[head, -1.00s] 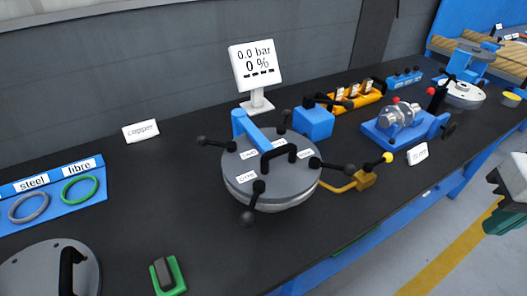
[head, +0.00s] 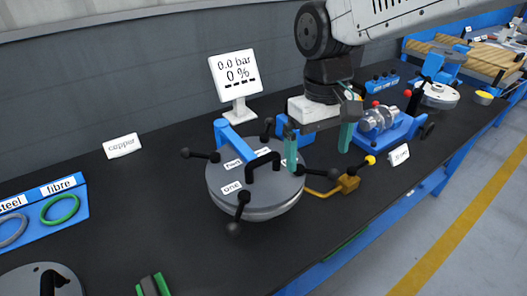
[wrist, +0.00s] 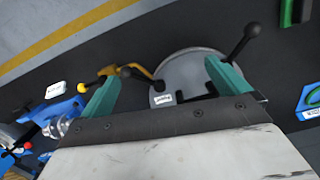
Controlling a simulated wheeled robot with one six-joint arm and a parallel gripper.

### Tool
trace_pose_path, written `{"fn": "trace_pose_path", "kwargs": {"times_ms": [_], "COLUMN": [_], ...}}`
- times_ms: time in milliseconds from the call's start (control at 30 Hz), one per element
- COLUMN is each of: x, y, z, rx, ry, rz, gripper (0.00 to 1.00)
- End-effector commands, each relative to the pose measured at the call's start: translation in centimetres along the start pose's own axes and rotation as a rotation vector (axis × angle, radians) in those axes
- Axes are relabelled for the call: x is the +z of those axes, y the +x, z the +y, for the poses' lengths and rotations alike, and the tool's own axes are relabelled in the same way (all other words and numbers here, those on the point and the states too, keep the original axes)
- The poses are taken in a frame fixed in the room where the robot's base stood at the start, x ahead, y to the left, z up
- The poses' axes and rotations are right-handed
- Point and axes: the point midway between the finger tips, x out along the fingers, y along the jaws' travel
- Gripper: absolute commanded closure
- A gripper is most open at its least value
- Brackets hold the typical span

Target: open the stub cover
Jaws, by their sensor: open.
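The stub cover (head: 222,176) is a round grey lid seated on a pale flanged body, with a black arched handle (head: 262,158) on top. Several black-knobbed clamp levers (head: 241,208) stick out around its rim, and small white labels such as "one" and "two" lie on it. A blue arm (head: 234,140) stands at its back. My gripper (head: 319,150) is open and empty, with teal fingers. In the head view one finger overlaps the lid's right back side and the other is right of it. In the wrist view the cover (wrist: 180,72) shows between and beyond the fingers, partly hidden.
A gauge display (head: 236,75) reading 0.0 bar, 0 % stands behind. A brass fitting with a yellow-tipped lever (head: 348,183) is right of the cover. A blue fixture with a silver part (head: 378,117) lies farther right.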

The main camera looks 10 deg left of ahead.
Motion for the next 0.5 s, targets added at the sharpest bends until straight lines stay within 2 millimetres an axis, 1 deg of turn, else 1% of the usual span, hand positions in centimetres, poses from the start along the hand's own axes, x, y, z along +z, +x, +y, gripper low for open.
{"fn": "trace_pose_path", "kwargs": {"times_ms": [33,100,200,267,300,367,400,500], "x": [-2.3,-5.0,-8.1,-9.8,-10.7,-11.4,-11.6,-11.8], "y": [0.4,0.7,0.8,0.4,-0.1,-1.0,-1.1,-0.1], "z": [-1.6,-3.5,-5.3,-5.9,-6.0,-6.0,-6.0,-5.9], "rx": [0.004,0.008,0.010,0.009,0.008,0.006,0.006,0.006], "ry": [-0.040,-0.080,-0.116,-0.125,-0.125,-0.124,-0.124,-0.124], "rz": [-0.004,0.004,0.023,0.044,0.064,0.091,0.101,0.103], "gripper": [0.00,0.00,0.00,0.00,0.00,0.00,0.00,0.00]}}
